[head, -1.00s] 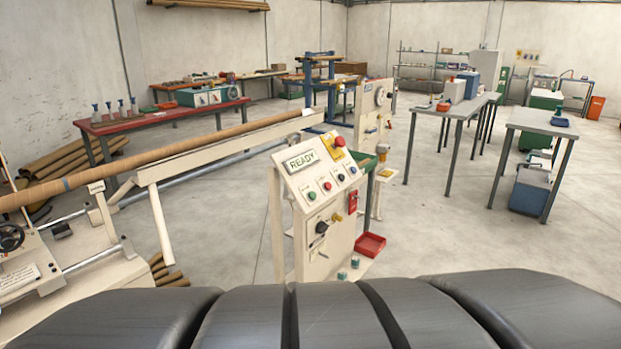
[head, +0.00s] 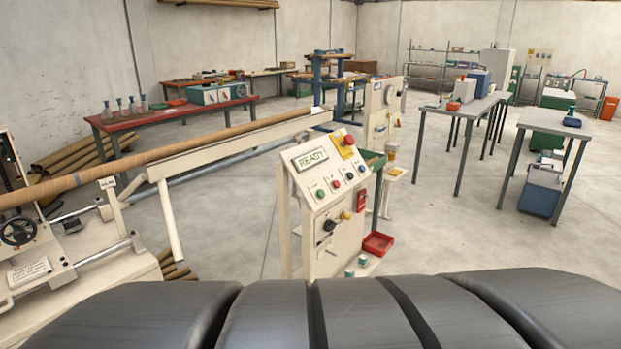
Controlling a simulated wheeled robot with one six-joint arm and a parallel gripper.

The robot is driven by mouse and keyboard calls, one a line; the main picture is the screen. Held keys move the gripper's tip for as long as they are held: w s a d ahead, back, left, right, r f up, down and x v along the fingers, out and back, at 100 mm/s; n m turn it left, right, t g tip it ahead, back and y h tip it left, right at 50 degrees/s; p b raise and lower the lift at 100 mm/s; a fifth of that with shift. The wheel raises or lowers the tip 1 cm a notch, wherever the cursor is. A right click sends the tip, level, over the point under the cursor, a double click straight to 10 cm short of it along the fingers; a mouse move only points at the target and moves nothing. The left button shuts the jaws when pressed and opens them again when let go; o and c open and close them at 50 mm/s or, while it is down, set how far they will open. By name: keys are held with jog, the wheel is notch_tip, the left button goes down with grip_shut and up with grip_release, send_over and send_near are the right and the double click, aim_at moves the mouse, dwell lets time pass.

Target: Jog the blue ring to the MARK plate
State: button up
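A long brown tube (head: 210,143) runs across the left half of the head view, over the winder's pale rail. A thin blue ring (head: 77,181) goes around the tube near its left part. A small plate (head: 107,183) with tiny dark lettering, apparently the MARK plate, stands just below the tube, a short way right of the ring; the two are apart. The control console (head: 322,196) stands in the middle, with a display (head: 311,158) reading READY and several coloured buttons below it. My gripper is not in view.
A red tray (head: 378,244) sits low beside the console's right side. Grey tables (head: 445,113) stand at the right, and a red bench (head: 172,112) is behind the tube. Open floor (head: 440,225) lies right of the console. Dark rounded parts of mine fill the bottom edge.

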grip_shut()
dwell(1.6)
